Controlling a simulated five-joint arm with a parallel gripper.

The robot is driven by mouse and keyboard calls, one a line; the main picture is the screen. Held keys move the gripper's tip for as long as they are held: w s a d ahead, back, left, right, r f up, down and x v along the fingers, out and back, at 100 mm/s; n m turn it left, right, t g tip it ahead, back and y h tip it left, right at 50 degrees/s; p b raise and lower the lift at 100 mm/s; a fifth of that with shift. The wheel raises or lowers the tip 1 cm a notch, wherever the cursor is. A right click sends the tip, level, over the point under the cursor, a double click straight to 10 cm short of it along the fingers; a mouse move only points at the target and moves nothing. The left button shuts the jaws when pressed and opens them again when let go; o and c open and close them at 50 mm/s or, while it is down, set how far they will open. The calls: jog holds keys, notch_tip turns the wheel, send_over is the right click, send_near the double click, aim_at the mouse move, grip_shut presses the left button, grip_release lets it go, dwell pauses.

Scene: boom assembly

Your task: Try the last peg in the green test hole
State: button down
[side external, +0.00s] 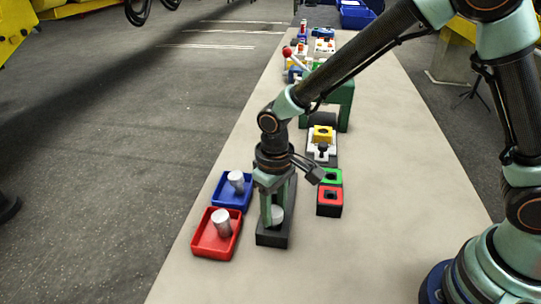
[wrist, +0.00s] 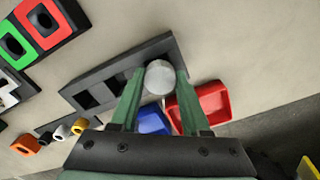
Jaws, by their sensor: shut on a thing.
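A light grey peg (side external: 278,214) is at the near end of the black rack (side external: 272,239). My gripper (side external: 270,214) points down over the rack and is shut on this peg. In the wrist view, the peg (wrist: 159,77) sits between the two green fingers of my gripper (wrist: 160,82), at one end of the rack. I cannot tell whether it is still seated in its slot. The other visible rack slots look empty. The green test hole (side external: 331,176) is right of the rack, behind the red test hole (side external: 329,200). Both look empty; the green one also shows in the wrist view (wrist: 14,46).
A blue tray (side external: 219,198) and a red tray (side external: 206,246) stand left of the rack, each with a grey peg in it. A white and yellow fixture (side external: 322,142) and a green arch (side external: 341,101) stand farther back. The near right tabletop is clear.

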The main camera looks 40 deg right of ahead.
aim_at(274, 211)
jog(key=shift+r, duration=2.5)
jog(key=w+d+r, duration=0.1)
jog(key=w+d, duration=0.1)
jog(key=d, duration=0.9)
jog(key=w+d+r, duration=0.2)
jog(key=d, duration=0.8)
jog(key=shift+f, duration=2.25)
jog(key=shift+f, duration=1.3)
jog(key=shift+s+f, duration=0.1)
jog(key=shift+f, duration=0.2)
jog(key=shift+f, duration=0.5)
jog(key=shift+r, duration=0.15)
